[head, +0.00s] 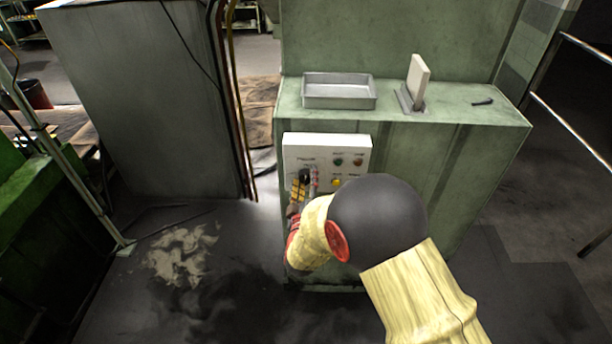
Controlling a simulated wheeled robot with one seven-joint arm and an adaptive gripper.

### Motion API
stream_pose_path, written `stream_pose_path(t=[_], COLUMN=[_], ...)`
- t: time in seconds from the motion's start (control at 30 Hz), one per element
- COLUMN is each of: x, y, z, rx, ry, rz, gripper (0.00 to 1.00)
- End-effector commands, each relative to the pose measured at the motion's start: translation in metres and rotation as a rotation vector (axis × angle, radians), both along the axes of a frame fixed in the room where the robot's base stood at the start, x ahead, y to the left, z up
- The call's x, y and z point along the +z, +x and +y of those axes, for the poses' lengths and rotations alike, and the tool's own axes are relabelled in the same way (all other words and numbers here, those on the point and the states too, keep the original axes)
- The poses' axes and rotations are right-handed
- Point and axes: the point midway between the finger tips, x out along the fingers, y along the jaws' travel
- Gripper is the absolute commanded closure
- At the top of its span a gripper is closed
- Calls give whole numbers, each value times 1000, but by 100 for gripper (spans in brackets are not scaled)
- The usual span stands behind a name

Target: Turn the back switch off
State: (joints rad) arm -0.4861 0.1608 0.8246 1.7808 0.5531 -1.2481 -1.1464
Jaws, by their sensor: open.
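A white control panel (327,147) is on the front of the green machine cabinet. A small dark switch (305,175) shows at its left side, partly covered by my gripper. Which way the switch points is too small to tell. My gripper (302,184) is open, with its yellow-marked fingers at the switch area on the lower left of the panel. I cannot tell whether the fingers touch the switch. My arm hides the lower right of the panel. Green, red and yellow buttons sit on the panel's right half.
A grey metal tray (339,103), an upright beige plate on a stand (417,82) and a small black tool (482,101) are on the cabinet top. A large grey cabinet (140,95) with hanging cables stands at left. A metal railing (572,128) is at right.

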Motion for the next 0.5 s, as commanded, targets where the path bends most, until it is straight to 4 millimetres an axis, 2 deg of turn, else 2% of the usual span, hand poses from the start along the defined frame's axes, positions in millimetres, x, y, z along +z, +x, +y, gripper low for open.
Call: stream_pose_path(t=[0.5], x=[-5], y=[-3], z=[0], rx=[2], ry=[723], rz=[-27], gripper=[48])
